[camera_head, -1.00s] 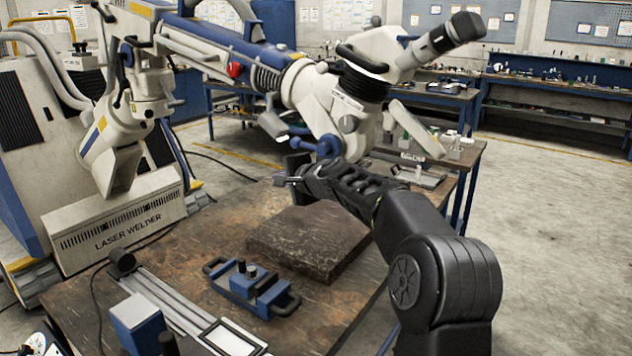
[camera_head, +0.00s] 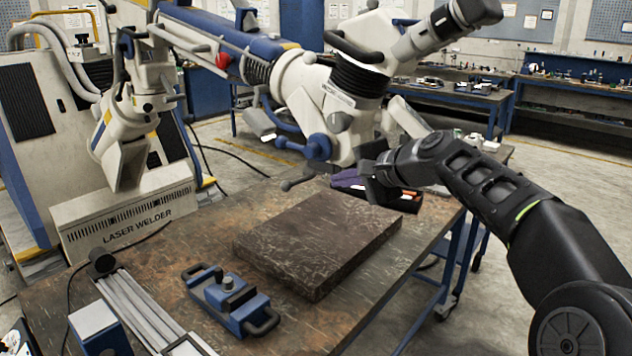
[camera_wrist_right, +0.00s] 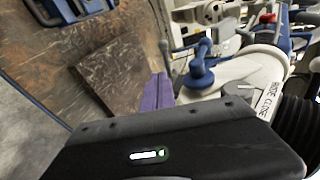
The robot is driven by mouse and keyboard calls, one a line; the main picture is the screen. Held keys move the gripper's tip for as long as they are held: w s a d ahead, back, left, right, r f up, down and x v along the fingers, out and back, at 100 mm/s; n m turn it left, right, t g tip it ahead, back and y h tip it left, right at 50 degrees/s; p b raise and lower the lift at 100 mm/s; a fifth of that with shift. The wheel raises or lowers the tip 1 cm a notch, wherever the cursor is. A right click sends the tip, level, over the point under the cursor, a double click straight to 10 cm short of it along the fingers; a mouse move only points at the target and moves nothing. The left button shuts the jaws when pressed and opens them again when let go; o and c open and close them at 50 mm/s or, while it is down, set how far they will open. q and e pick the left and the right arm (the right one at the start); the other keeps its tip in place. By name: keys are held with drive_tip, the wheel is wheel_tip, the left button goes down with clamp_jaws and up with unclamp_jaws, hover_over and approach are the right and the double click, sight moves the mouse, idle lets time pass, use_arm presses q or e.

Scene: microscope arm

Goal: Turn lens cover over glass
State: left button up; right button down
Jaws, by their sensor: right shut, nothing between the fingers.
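The white microscope head (camera_head: 345,110) hangs over the table on its thick arm. Below it are a blue knob (camera_head: 318,147) and a thin dark grey lever (camera_head: 300,182) with a rounded end. The blue knob (camera_wrist_right: 202,72) and lever (camera_wrist_right: 166,48) also show in the right wrist view. I cannot tell for sure which part is the lens cover, and the glass is hidden. My right gripper (camera_head: 378,182) is shut and empty, just right of and below the microscope head. My left gripper is not in view.
A dark stone slab (camera_head: 318,240) lies on the table below the microscope. A blue clamp fixture (camera_head: 230,300) lies in front of it. The white laser welder (camera_head: 125,215) stands at the left.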

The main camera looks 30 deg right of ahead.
drive_tip(key=p, duration=0.3)
approach(295, 184)
drive_tip(key=x, duration=0.6)
drive_tip(key=shift+w+f, duration=0.1)
drive_tip(key=shift+w, duration=0.25)
